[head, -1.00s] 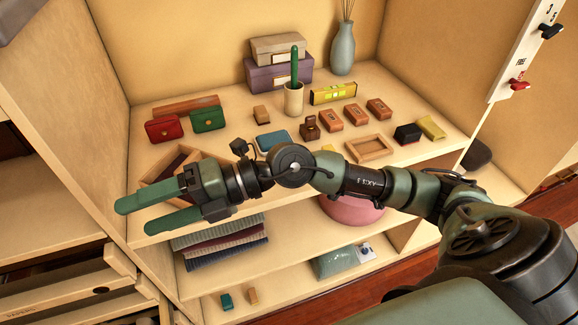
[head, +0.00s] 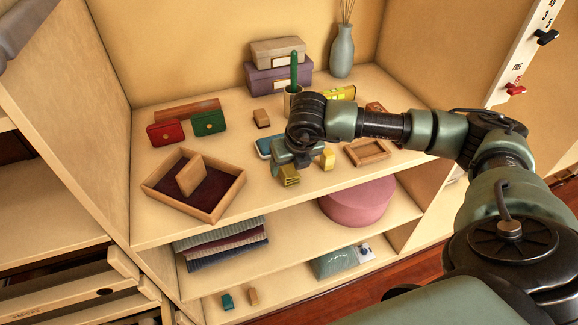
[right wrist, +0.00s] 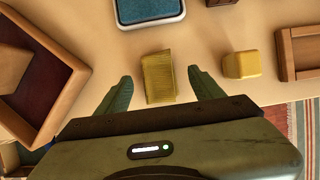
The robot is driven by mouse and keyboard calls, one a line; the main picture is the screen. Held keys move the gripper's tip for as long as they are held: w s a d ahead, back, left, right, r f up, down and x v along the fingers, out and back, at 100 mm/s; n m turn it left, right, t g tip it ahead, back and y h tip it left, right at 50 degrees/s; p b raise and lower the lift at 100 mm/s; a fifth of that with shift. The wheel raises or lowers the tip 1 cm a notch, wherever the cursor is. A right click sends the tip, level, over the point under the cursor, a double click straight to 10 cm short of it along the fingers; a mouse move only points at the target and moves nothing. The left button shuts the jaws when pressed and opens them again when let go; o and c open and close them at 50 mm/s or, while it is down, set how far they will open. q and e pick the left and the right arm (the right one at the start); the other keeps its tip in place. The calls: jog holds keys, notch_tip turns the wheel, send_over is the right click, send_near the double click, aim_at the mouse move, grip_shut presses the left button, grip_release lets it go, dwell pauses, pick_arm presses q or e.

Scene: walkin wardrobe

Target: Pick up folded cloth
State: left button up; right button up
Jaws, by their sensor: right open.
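A small olive-yellow folded cloth (head: 289,176) lies on the upper shelf near its front edge. It also shows in the right wrist view (right wrist: 158,77). My right gripper (right wrist: 160,80) is open above it, with one green finger on each side of the cloth and a gap on both sides. In the head view my right gripper (head: 290,158) points down at the cloth, and my wrist hides part of the shelf behind. My left gripper is not in view.
A yellow block (right wrist: 240,64) stands close on the right. A blue-topped dish (right wrist: 150,10) lies behind. A wooden tray (head: 148,186) with dark red lining and a brown piece in it is on the left. A wooden frame (head: 366,152) is on the right. Folded textiles (head: 220,243) lie below.

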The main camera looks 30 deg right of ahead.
jog(key=shift+x, duration=1.35)
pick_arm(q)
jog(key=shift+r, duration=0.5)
pick_arm(e)
jog(key=c, duration=1.4)
jog(key=shift+r, duration=0.2)
jog(key=shift+c, duration=0.2)
